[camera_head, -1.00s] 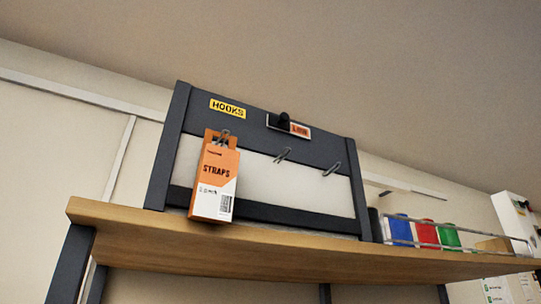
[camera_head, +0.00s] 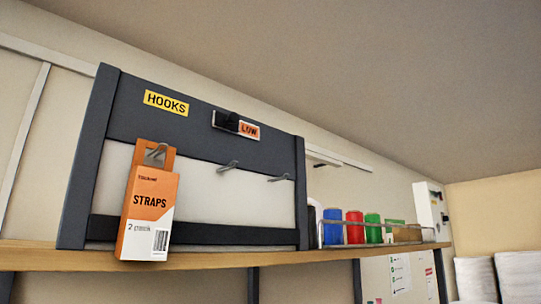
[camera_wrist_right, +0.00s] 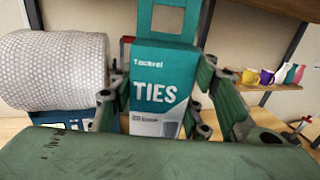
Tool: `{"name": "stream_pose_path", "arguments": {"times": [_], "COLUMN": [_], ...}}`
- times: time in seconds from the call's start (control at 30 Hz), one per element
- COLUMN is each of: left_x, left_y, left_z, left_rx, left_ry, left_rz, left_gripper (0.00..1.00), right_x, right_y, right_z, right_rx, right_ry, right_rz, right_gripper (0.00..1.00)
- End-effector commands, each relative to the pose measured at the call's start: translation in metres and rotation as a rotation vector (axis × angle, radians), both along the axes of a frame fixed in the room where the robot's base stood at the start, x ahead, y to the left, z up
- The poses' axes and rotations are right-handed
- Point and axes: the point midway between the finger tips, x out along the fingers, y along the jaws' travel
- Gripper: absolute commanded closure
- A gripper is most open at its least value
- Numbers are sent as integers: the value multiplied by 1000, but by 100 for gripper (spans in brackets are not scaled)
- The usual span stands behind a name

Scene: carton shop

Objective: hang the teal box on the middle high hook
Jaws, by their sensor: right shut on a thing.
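The teal box (camera_wrist_right: 163,98), marked TIES, shows in the right wrist view with a hang tab with a square hole on top. My right gripper (camera_wrist_right: 162,84) is shut on it, a finger at each side. In the head view, a dark-framed panel (camera_head: 190,128) labelled HOOKS carries three metal hooks in a row. The left hook holds an orange STRAPS box (camera_head: 148,205). The middle hook (camera_head: 229,165) and the right hook (camera_head: 281,178) are empty. A black knob (camera_head: 226,121) sits beside an orange LOW label (camera_head: 249,129). My left gripper is in neither view.
The panel stands on a wooden shelf (camera_head: 35,255). Blue, red and green containers stand behind a rail (camera_head: 390,223) on the right. The wrist view shows a bubble-wrap roll (camera_wrist_right: 55,70) left of the teal box and a shelf of vases (camera_wrist_right: 268,76) at right.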

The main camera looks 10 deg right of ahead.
Motion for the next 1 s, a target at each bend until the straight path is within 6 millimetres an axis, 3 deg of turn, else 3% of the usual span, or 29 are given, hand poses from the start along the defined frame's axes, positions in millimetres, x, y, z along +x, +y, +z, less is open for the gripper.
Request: {"name": "stream_pose_path", "arguments": {"times": [0.03, 0.1, 0.3, 0.43, 0.53, 0.67, 1.0], "left_x": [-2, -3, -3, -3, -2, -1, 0], "left_y": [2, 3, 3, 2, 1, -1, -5], "left_z": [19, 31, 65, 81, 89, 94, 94], "left_rx": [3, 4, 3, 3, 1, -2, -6], "left_ry": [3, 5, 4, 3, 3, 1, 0], "left_rz": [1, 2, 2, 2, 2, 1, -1], "left_gripper": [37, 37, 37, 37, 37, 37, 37], "right_x": [-6, -16, -57, -88, -108, -123, -118], "right_y": [6, 14, 34, 42, 47, 49, 57], "right_z": [47, 87, 193, 243, 267, 282, 283], "right_rx": [2, 3, 5, 4, 6, 8, 9], "right_ry": [-14, -16, -17, -18, -16, -12, -8], "right_rz": [25, 61, 152, 196, 218, 234, 240], "right_gripper": [100, 100, 100, 100, 100, 100, 100]}}
